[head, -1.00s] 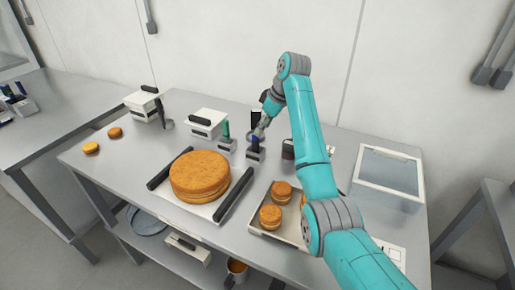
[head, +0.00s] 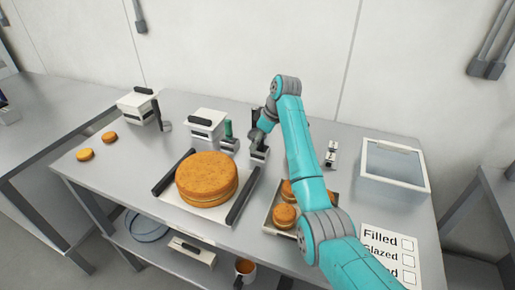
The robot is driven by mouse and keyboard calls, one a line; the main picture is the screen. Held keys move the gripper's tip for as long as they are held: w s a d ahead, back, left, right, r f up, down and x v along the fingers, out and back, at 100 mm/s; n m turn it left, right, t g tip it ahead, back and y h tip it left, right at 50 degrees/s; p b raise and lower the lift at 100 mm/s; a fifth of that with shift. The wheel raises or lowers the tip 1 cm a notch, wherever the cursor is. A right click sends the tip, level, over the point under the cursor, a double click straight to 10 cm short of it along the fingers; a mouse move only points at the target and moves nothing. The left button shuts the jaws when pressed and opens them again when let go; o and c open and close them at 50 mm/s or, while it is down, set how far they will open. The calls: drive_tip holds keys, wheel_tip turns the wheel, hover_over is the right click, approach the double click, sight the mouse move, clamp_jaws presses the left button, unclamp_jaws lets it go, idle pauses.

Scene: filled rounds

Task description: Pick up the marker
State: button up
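My gripper (head: 259,143) is at the back middle of the table, pointing down at a small grey holder (head: 259,155). It is small and dark here, so I cannot tell whether its fingers are open or shut, or whether anything is between them. I cannot make out a marker for certain; one at this holder would be hidden by the gripper. A green-handled upright thing (head: 228,129) stands in a similar holder just to the left. A checklist card (head: 386,250) reading "Filled" and "Glazed" with empty boxes lies at the front right.
A large round cake (head: 206,178) sits on a white board between two black bars. A tray (head: 269,221) of small filled rounds is partly behind my arm. A glass-topped box (head: 395,163) stands right. Another small holder (head: 331,154) and white boxes (head: 207,122) stand at the back.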

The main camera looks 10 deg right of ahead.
drive_tip(key=shift+a, duration=0.1)
clamp_jaws()
